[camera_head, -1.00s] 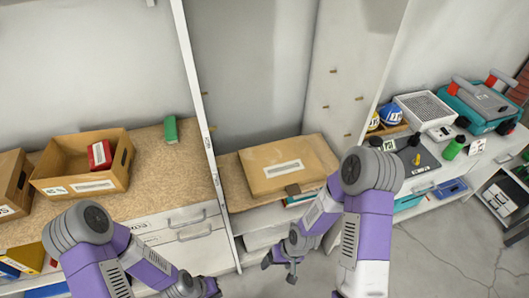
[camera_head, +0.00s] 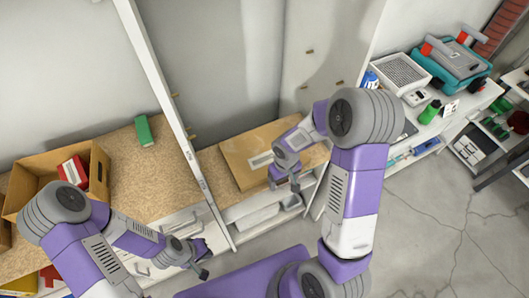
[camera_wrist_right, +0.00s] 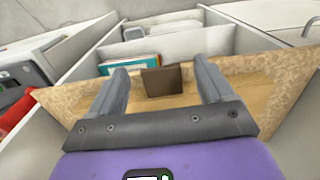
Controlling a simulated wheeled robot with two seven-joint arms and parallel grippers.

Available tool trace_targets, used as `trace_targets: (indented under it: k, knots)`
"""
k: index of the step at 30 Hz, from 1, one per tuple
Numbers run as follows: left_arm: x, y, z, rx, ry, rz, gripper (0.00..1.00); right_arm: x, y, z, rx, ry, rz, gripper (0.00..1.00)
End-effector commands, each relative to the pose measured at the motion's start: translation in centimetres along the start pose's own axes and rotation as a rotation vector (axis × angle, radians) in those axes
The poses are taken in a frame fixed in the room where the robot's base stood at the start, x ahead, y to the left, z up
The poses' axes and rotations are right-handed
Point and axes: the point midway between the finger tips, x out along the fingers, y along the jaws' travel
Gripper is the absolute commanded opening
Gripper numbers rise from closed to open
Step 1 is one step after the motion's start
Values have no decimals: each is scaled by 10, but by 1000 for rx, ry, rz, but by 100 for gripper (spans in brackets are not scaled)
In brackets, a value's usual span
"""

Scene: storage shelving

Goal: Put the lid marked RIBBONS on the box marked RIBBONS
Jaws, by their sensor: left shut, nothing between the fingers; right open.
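A flat cardboard lid (camera_head: 236,165) with a white label lies on the middle shelf; the label is too small to read. A brown tab (camera_wrist_right: 161,80) sits at the lid's edge. My right gripper (camera_head: 284,186) is open over the lid's right part. In the right wrist view its fingers (camera_wrist_right: 160,85) stand either side of the tab, not closed on it. An open cardboard box (camera_head: 99,172) with a red item inside stands at the left; its marking is not readable. My left gripper (camera_head: 202,265) is shut and empty in front of the drawers, away from the box.
A white upright panel (camera_head: 165,95) divides the left worktop from the middle shelf. Another box (camera_head: 4,236) shows at the left edge. A teal toolbox (camera_head: 455,68) and a white basket (camera_head: 400,74) are at the right.

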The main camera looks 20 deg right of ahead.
Motion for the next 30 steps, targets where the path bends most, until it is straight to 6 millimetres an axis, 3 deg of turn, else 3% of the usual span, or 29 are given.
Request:
trace_targets:
  k: [3, 10, 22, 30]
  knots:
    - [2, -1, 0, 0, 0, 0, 0, 11, 0, 0, 0, -1, 0, 81]
    - [2, 0, 0, 0, 1, 0, 0, 11, 0, 0, 0, 1, 0, 81]
    - [2, 0, 0, 0, 1, 0, 0, 11, 0, 0, 0, 1, -1, 21]
    - [1, 0, 0, 0, 1, 0, 0, 8, 0, 0, 0, 3, -1, 19]
